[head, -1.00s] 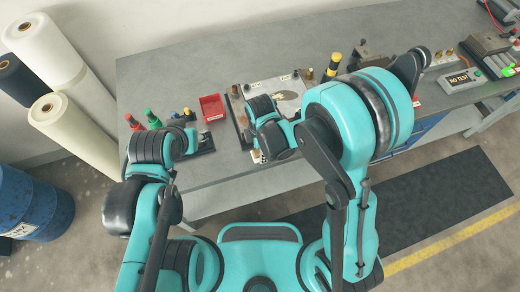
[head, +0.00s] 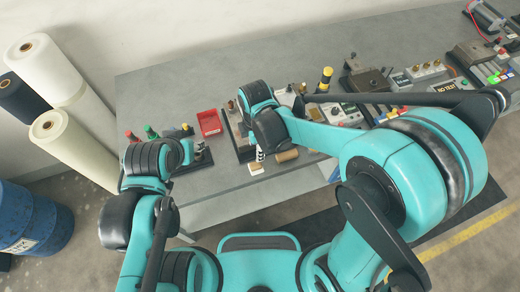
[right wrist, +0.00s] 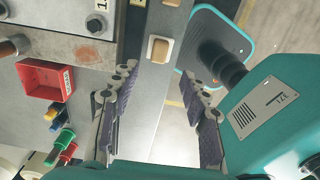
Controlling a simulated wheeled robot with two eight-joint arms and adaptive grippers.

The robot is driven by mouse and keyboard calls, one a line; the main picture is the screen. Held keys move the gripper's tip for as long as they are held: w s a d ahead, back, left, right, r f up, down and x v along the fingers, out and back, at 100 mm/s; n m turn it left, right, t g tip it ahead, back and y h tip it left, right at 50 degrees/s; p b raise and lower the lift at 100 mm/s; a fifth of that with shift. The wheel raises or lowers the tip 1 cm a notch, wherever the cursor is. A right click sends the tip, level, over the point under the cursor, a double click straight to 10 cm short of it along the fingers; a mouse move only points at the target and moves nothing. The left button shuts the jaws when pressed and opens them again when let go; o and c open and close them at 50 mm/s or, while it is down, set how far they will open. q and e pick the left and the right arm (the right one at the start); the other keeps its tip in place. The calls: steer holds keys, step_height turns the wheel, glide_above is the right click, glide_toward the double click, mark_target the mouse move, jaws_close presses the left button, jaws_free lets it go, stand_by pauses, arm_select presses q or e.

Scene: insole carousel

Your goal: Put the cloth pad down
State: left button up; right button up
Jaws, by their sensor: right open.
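The cloth pad, a small tan block with a pale rim (right wrist: 160,48), lies on the bench's front strip in the right wrist view. It appears as a whitish piece near the bench's front edge in the head view (head: 256,169). My right gripper (right wrist: 163,100) is open, with one ribbed finger on each side and nothing between them. The pad lies beyond its fingertips, apart from them. In the head view my right wrist hides most of that gripper. My left gripper (head: 193,152) is by the bench's left front part; its fingers are not clear.
A red bin (head: 209,122) stands left of the right wrist. Green- and red-capped bottles (head: 150,132) stand near the left arm. A wooden roller (head: 287,156) lies right of the pad. Machines and boxes fill the bench's right side; the bench's back left is bare.

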steer(key=s+d+r+m+t, duration=0.2)
steer(key=d+r+m, duration=0.4)
steer(key=d+m, duration=0.3)
steer(key=s+d+r+m+t, duration=0.3)
steer(key=d+r+m+t, duration=0.2)
steer(key=d+m, duration=0.3)
steer(key=r+m, duration=0.1)
steer(key=m, duration=0.3)
steer(key=shift+d+m, duration=0.3)
steer(key=shift+d, duration=0.05)
steer(key=shift+s, duration=0.1)
step_height(320, 180, down, 10)
steer(key=b, duration=1)
steer(key=shift+r, duration=0.15)
